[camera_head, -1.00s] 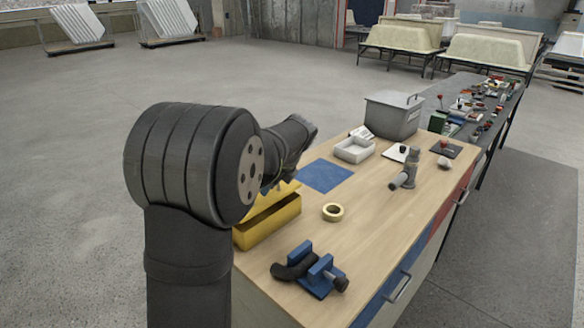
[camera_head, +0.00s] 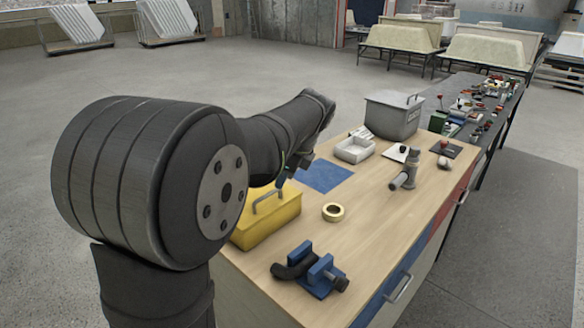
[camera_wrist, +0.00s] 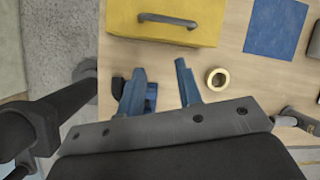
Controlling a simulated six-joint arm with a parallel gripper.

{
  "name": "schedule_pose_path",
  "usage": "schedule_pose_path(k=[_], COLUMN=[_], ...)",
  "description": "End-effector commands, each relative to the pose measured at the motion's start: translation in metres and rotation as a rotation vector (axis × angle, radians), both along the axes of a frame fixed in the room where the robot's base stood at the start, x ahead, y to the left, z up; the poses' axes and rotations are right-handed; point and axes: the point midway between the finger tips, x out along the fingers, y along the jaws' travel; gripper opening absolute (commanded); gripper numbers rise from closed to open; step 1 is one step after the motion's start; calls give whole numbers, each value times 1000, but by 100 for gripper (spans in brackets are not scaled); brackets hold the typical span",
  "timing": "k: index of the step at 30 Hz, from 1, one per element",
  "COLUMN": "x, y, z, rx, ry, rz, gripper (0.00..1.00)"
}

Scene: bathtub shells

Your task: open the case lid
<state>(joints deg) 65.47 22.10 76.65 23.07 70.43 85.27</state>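The case is a yellow box with a grey bar handle on its lid. In the head view the case (camera_head: 272,222) stands at the near left of the workbench, partly hidden by my arm, and its lid looks shut. In the wrist view the case (camera_wrist: 165,28) is at the top, with its handle (camera_wrist: 168,20) in full sight. My gripper (camera_wrist: 160,66) has two blue fingers spread apart with nothing between them. In the picture the fingertips are below the case and apart from it. In the head view my arm hides most of the gripper.
A blue vise (camera_head: 315,275) holding a black curved part and a tape roll (camera_head: 333,212) lie near the case. A blue mat (camera_head: 326,176), a white tray (camera_head: 354,149), a grey bin (camera_head: 393,116) and a grey pipe fitting (camera_head: 404,177) are farther along. The bench middle is clear.

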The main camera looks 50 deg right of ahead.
Motion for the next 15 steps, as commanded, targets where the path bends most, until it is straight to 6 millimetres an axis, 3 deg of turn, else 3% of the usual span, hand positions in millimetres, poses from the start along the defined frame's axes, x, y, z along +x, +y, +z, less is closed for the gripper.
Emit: schedule_pose_path(k=[15], x=[-22], y=[8], z=[25], rx=[-278], ry=[195], rz=[546], gripper=[32])
